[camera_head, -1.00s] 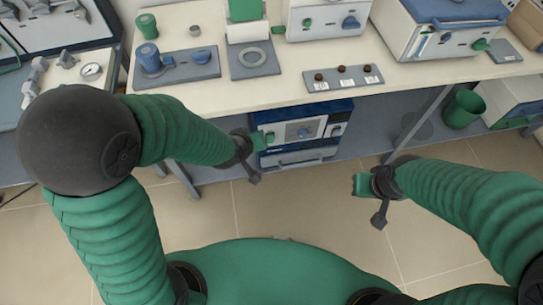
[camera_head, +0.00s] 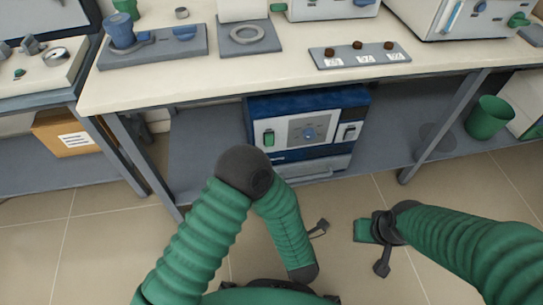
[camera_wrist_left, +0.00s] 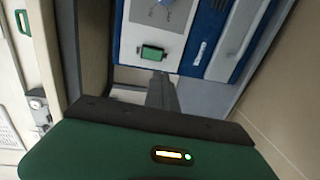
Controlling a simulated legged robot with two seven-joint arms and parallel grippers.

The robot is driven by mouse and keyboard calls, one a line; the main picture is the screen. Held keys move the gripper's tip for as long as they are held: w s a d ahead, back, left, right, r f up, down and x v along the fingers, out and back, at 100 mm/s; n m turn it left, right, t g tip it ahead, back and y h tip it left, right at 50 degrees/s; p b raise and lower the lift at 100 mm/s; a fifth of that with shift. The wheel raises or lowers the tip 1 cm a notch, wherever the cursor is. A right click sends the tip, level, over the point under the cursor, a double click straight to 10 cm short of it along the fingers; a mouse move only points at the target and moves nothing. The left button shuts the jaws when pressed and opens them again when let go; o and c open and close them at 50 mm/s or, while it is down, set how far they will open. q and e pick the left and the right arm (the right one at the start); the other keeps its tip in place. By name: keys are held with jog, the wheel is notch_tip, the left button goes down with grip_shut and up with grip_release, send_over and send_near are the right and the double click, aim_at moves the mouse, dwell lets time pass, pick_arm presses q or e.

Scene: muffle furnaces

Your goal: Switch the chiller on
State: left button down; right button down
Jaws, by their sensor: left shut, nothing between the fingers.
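The chiller (camera_head: 300,108), a blue and white unit, stands on the lower shelf under the bench. In the left wrist view the green switch (camera_wrist_left: 152,52) shows on the white panel, just beyond the grey fingers of my left gripper (camera_wrist_left: 161,92). These fingers are shut and empty; contact cannot be told. My forearm hides this gripper in the head view. My right gripper (camera_head: 365,230) hangs low right of centre, away from the chiller.
The bench top (camera_head: 270,75) overhangs the chiller, with a bench leg (camera_head: 135,165) at left and another (camera_head: 435,130) at right. A green bin (camera_head: 488,117) stands at right. A cardboard box (camera_head: 67,133) is at left. Floor in front is open.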

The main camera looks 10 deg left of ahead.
aim_at(270, 146)
pick_arm(q)
jog(key=b+x, duration=0.6)
jog(key=x, duration=0.8)
jog(key=shift+w, duration=0.1)
jog(key=shift+w+f+t+b, duration=0.2)
jog(key=shift+t+b, duration=0.1)
jog(key=shift+b, duration=0.35)
jog(key=shift+r, duration=0.1)
